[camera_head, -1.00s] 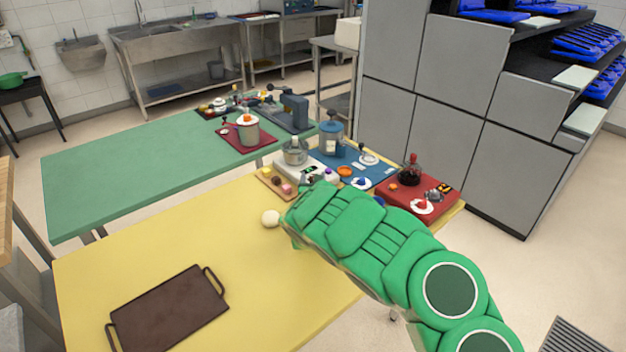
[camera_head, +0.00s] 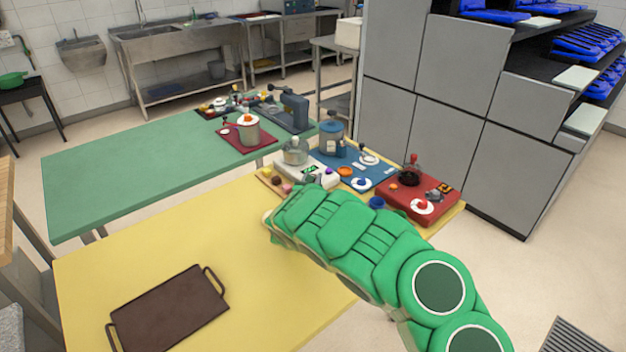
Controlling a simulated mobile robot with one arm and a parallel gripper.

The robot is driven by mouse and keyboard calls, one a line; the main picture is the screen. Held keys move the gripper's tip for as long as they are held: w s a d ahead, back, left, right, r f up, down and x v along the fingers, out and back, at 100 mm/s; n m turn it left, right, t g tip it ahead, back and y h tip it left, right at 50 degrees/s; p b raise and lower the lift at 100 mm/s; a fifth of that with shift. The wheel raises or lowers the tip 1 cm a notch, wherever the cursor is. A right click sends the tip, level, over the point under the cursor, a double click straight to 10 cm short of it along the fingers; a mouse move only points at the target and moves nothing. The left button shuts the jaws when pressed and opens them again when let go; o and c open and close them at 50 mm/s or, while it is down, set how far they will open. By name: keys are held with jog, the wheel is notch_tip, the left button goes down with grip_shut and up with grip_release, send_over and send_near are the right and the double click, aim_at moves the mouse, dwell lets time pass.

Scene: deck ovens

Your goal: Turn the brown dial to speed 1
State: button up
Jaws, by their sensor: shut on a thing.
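I cannot pick out a brown dial with certainty. Small controls show on the white scale-like device (camera_head: 318,176), the blue panel (camera_head: 380,176) and the red panel (camera_head: 442,191), too small to read any speed marks. An orange round part (camera_head: 345,171) and a white-and-blue round part (camera_head: 361,183) lie near the blue panel. The red panel has a white round part with a red centre (camera_head: 422,207). My green arm reaches in from the lower right. Its end lies at the front of these devices, over the yellow table (camera_head: 130,255). My gripper's fingers are hidden behind the arm.
A dark brown tray with handles (camera_head: 168,310) lies on the yellow table, with clear surface around it. Grey cabinets (camera_head: 450,105) stand at the right.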

jog(key=shift+m+h, duration=0.3)
jog(key=shift+h, duration=0.2)
jog(key=o, duration=1)
jog(key=shift+s+a, duration=0.25)
jog(key=shift+s, duration=1.05)
jog(key=shift+s+a, duration=0.25)
jog(key=shift+s, duration=1.05)
jog(key=shift+s+a, duration=0.25)
jog(key=shift+s, duration=1.05)
